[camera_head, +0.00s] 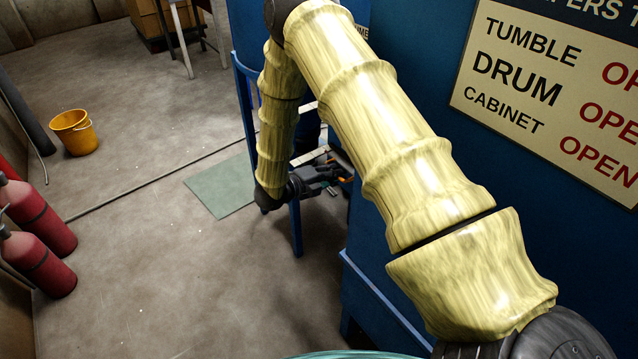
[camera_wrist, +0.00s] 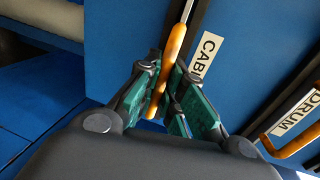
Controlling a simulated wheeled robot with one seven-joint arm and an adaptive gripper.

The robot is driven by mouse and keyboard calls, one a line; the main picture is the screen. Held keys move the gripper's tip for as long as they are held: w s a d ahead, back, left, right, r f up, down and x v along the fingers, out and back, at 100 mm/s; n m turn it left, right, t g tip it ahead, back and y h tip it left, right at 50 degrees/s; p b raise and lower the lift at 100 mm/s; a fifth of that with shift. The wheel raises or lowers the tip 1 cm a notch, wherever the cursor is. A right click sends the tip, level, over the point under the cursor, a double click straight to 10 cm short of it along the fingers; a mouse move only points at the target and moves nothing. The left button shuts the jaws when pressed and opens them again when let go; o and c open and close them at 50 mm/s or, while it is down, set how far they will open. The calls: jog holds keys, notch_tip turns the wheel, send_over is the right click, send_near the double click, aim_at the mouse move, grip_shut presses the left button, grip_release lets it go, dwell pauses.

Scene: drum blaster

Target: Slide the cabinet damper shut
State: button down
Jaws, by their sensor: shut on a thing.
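The cabinet damper's orange handle (camera_wrist: 173,48) shows in the wrist view, on a metal rod that runs up along the blue panel. A white label beginning "CABI" (camera_wrist: 208,54) is beside it, partly hidden by a finger. My gripper (camera_wrist: 167,80) is shut on this handle, with a teal-padded finger on each side. In the head view my gripper (camera_head: 322,178) is low beside the blue machine, partly hidden behind blue framing and my arm. How far the damper is slid cannot be told.
A second orange handle (camera_wrist: 295,145) by a "DRUM" label (camera_wrist: 296,116) is at the right in the wrist view. A sign (camera_head: 560,95) hangs on the blue machine (camera_head: 400,75). Red extinguishers (camera_head: 42,262) and a yellow bucket (camera_head: 75,132) stand left. The middle floor is clear.

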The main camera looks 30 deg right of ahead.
jog(key=shift+d, duration=0.6)
jog(key=shift+r, duration=0.1)
jog(key=c, duration=1.5)
grip_release()
jog(key=shift+d, duration=0.2)
jog(key=shift+a, duration=0.15)
jog(key=shift+a, duration=0.15)
jog(key=v, duration=1.1)
jog(key=shift+a, duration=0.35)
